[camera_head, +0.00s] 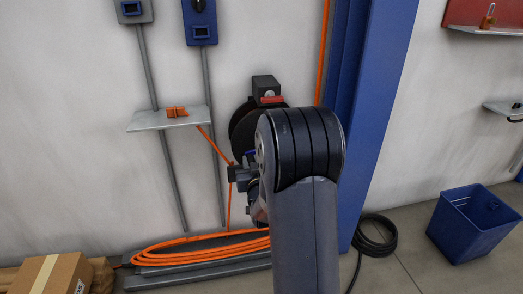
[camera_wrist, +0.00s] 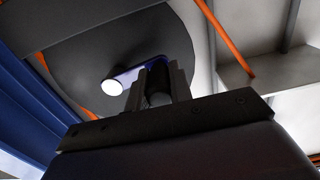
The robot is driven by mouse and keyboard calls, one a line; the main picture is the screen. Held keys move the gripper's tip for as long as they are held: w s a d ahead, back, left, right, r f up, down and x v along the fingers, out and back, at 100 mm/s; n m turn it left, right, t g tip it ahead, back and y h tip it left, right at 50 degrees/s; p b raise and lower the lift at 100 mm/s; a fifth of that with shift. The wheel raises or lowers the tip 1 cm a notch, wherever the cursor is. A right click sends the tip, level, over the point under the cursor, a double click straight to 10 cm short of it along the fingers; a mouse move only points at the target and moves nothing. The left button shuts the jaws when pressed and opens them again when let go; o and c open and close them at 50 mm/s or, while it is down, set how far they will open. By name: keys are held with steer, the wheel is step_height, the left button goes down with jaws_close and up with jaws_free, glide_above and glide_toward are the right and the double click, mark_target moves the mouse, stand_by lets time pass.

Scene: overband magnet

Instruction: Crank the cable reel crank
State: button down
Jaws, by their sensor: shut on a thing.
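The cable reel is a dark round disc (camera_head: 240,124) on the wall in the head view, partly hidden behind my arm. It fills the upper middle of the wrist view (camera_wrist: 80,50). A blue crank arm (camera_wrist: 128,76) with a pale round end (camera_wrist: 112,88) lies against the disc. My gripper (camera_wrist: 158,82) is shut on the dark crank handle (camera_wrist: 157,98), which shows between its two fingers. In the head view my gripper (camera_head: 238,173) is at the lower edge of the reel, and the handle is hidden there.
An orange cable (camera_head: 204,140) runs from a small shelf (camera_head: 150,121) down past my gripper. Orange coils (camera_head: 200,246) lie below near a cardboard box (camera_head: 52,274). A blue column (camera_head: 372,110) stands just right of the reel. A blue bin (camera_head: 470,225) is at the right.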

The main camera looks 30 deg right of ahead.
steer(key=shift+f, duration=0.1)
steer(key=shift+s+d+f, duration=0.1)
steer(key=shift+d+f, duration=0.15)
steer(key=shift+f, duration=0.35)
steer(key=shift+s+d+f, duration=0.1)
steer(key=shift+d+f, duration=0.15)
steer(key=shift+f, duration=0.35)
steer(key=shift+s+d+f, duration=0.2)
steer(key=shift+d+f, duration=0.65)
steer(key=shift+f, duration=0.05)
